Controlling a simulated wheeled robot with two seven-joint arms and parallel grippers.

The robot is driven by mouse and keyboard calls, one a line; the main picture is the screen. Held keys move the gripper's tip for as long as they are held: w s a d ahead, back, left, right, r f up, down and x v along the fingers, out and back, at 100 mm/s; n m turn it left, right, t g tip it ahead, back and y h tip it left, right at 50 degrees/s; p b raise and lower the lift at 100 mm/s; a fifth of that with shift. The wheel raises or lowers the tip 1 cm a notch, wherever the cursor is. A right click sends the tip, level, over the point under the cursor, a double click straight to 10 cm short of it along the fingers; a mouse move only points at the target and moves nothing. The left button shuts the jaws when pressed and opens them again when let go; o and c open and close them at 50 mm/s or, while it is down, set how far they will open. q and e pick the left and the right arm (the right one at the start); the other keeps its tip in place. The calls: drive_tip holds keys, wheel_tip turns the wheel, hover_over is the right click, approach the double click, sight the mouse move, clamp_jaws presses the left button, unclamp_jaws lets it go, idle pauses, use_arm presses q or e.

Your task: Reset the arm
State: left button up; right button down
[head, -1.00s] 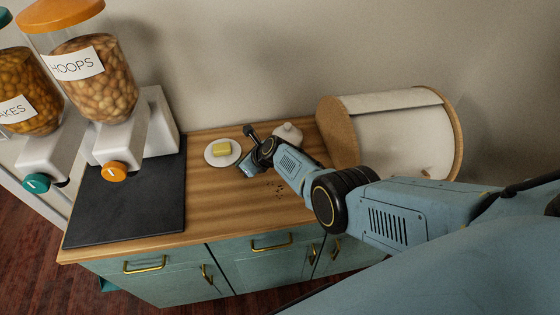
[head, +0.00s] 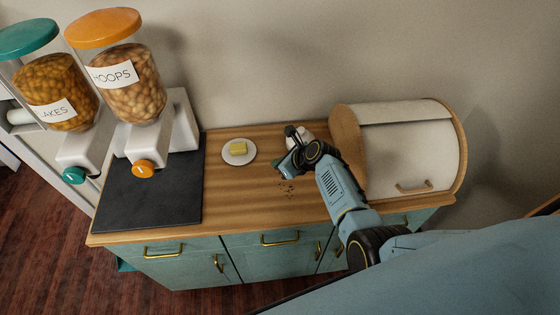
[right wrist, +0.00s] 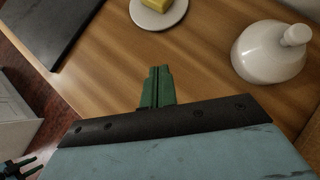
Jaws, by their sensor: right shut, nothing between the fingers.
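My right gripper (head: 282,168) is over the wooden counter (head: 255,205) in the head view, on the bread bin's left side. In the right wrist view its green fingers (right wrist: 157,84) are together with nothing between them, above bare wood. My right arm reaches in from the lower right. My left gripper does not show clearly in the head view. At the lower left edge of the right wrist view there is a small dark jaw-like part (right wrist: 20,168), too partial to name.
A plate (head: 239,152) with butter (head: 239,148) lies left of the gripper. The bread bin (head: 412,155) is further right. Cereal dispensers (head: 128,85) and a dark mat (head: 150,195) are left. Crumbs dot the counter.

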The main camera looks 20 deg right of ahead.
drive_tip(key=shift+s+d+r, duration=0.1)
drive_tip(key=shift+s+r, duration=0.15)
drive_tip(key=s+d+r+n+g+h, duration=0.15)
drive_tip(key=s+r+n, duration=0.45)
drive_tip(key=s+n, duration=1)
drive_tip(key=s+r+n+g+h, duration=0.3)
drive_tip(key=s+r+n, duration=0.3)
drive_tip(key=s+n, duration=1.05)
wheel_tip(320, 180, down, 35)
drive_tip(key=s+b, duration=0.2)
drive_tip(key=b, duration=0.8)
drive_tip(key=s+d+f+g+b, duration=0.1)
drive_tip(key=s+f+b, duration=0.2)
drive_tip(key=s+f, duration=0.5)
drive_tip(key=s+d+f+g+b, duration=0.1)
drive_tip(key=s+f+b, duration=0.3)
drive_tip(key=s+f, duration=0.4)
wheel_tip(320, 180, down, 7)
drive_tip(key=shift+s+d+r+b, duration=0.15)
drive_tip(key=shift+s+d+b, duration=0.1)
drive_tip(key=shift+b, duration=0.05)
